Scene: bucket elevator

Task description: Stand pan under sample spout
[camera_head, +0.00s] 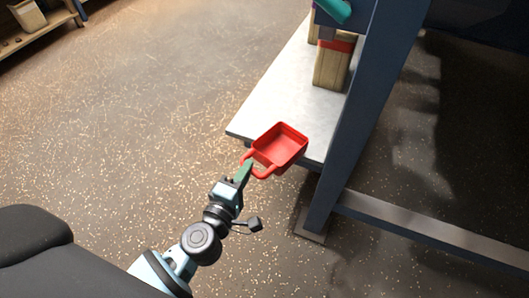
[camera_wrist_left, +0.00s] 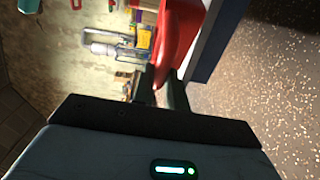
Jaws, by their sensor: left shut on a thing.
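The red pan (camera_head: 280,147) is a square, open tray with a loop handle, and it looks empty. My left gripper (camera_head: 246,170) is shut on its handle at the lower left. The pan overlaps the near corner of the pale platform (camera_head: 290,90); I cannot tell whether it touches it. In the left wrist view the red pan (camera_wrist_left: 181,32) rises from between the dark fingers of my left gripper (camera_wrist_left: 161,88). I cannot clearly make out the sample spout; a teal part (camera_head: 335,9) shows at the top of the machine. My right gripper is not in view.
A tan block with a red band (camera_head: 333,62) stands at the platform's back right. A blue-grey post (camera_head: 355,110) and a low beam (camera_head: 430,232) bound the right side. A wooden shelf with a bin (camera_head: 28,15) is at the top left. The speckled floor on the left is clear.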

